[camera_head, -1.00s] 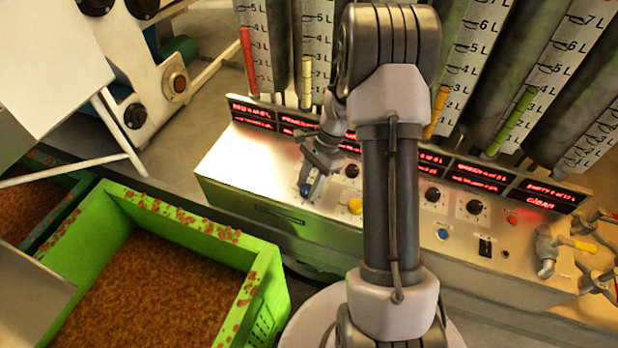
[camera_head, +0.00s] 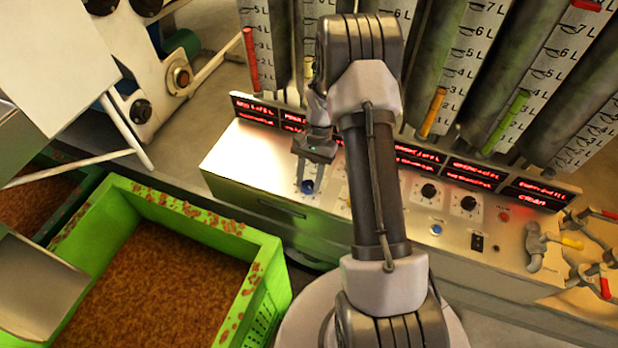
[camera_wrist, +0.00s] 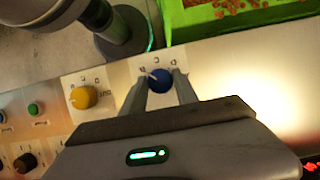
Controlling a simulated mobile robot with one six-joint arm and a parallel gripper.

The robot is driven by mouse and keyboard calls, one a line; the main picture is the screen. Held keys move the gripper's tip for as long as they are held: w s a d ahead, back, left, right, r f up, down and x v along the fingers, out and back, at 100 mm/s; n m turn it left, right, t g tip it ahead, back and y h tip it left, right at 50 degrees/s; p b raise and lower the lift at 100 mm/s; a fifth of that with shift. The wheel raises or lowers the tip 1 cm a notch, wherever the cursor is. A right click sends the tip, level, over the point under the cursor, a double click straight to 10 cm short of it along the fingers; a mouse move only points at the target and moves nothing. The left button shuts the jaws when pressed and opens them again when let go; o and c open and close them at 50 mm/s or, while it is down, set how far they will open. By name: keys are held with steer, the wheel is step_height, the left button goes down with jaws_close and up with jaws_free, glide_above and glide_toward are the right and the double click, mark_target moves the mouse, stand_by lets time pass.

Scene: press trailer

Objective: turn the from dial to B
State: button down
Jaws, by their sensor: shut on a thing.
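The blue dial (camera_wrist: 160,80) is on the metal control panel, with a white pointer line running toward its upper left in the wrist view. Small letters are printed around it, too blurred to read surely. My gripper (camera_wrist: 161,85) has one finger on each side of the blue dial and is shut on it. In the head view the blue dial (camera_head: 307,187) shows just below my gripper (camera_head: 309,174) at the panel's left part. A yellow dial (camera_wrist: 82,97) with its own letters sits left of the blue one in the wrist view; my arm mostly hides it in the head view.
Black knobs (camera_head: 429,191), a blue button (camera_head: 436,229) and valve handles (camera_head: 572,243) lie to the right. Red displays (camera_head: 471,173) and scaled tubes stand behind. A green crate (camera_head: 262,300) of brown pulp stands in front at left.

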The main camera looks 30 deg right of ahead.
stand_by(0.4)
steer(key=c, duration=1)
jaws_free()
steer(key=shift+o, duration=0.2)
steer(key=p+v, duration=0.4)
steer(key=v, duration=1.3)
steer(key=shift+d+p, duration=0.2)
steer(key=shift+p, duration=0.1)
steer(key=shift+r, duration=0.15)
